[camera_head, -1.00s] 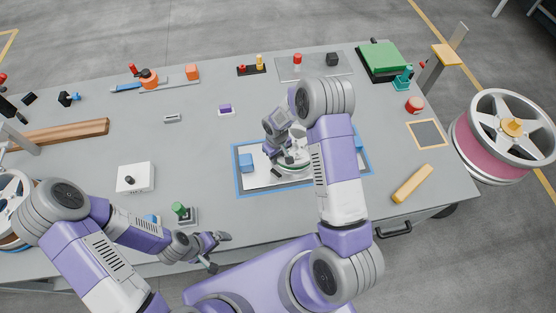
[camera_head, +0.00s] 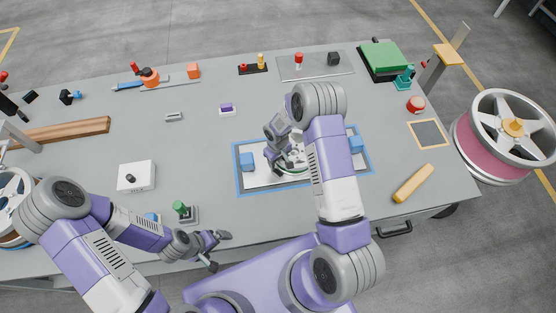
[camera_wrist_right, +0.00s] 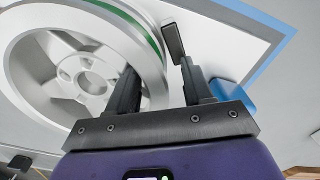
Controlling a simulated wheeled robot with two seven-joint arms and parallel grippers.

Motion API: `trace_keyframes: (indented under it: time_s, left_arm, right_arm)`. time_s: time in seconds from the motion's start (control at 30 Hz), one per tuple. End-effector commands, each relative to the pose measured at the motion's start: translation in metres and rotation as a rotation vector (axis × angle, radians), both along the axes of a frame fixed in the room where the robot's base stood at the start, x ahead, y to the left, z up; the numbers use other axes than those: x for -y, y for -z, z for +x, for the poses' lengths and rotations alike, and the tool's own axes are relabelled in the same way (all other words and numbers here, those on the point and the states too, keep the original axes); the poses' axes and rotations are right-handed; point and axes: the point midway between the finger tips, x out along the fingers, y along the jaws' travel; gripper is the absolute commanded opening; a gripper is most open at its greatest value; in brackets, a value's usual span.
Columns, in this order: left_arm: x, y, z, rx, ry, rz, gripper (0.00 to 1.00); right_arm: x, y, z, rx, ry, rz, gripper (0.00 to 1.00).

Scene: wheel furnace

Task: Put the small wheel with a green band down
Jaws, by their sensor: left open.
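The small wheel with a green band (camera_head: 294,161) is at the white, blue-bordered mat (camera_head: 243,188), partly hidden by my right arm in the head view. In the right wrist view the pale spoked wheel (camera_wrist_right: 85,80) fills the left, with the green band along its rim. My right gripper (camera_wrist_right: 153,60) has one finger over the wheel's inner side and the other just outside the rim. I cannot tell whether both fingers touch it, or whether the wheel rests fully on the mat. My left gripper (camera_head: 216,251) is open and empty over the table's front edge.
Blue blocks stand at the mat's left (camera_head: 247,161) and right (camera_head: 355,145). A green knob on a base (camera_head: 182,210) and a white box (camera_head: 136,177) are to the left. A yellow bar (camera_head: 413,183) lies right. A large wheel (camera_head: 510,130) stands beyond the table's right edge.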

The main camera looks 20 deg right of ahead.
Motion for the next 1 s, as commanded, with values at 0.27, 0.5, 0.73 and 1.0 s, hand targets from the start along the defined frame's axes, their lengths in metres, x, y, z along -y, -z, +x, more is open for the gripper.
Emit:
trace_keyframes:
  time_s: [0.27, 0.5, 0.73, 1.0]
  left_arm:
    - [0.000, -0.003, 0.000, 0.000, 0.000, 0.000, 1.00]
    - [0.000, 0.000, 0.000, 0.000, 0.000, 0.000, 1.00]
    - [0.000, 0.001, 0.000, 0.000, 0.000, 0.000, 1.00]
    - [0.000, 0.002, 0.000, 0.000, 0.000, 0.000, 1.00]
  right_arm:
    - [0.002, -0.007, 0.001, 0.001, 0.002, -0.002, 0.52]
    - [0.001, -0.052, 0.001, 0.006, 0.002, -0.002, 0.52]
    - [0.000, -0.098, 0.000, 0.003, 0.001, -0.001, 0.52]
    - [-0.005, -0.114, -0.006, -0.004, 0.006, 0.017, 0.52]
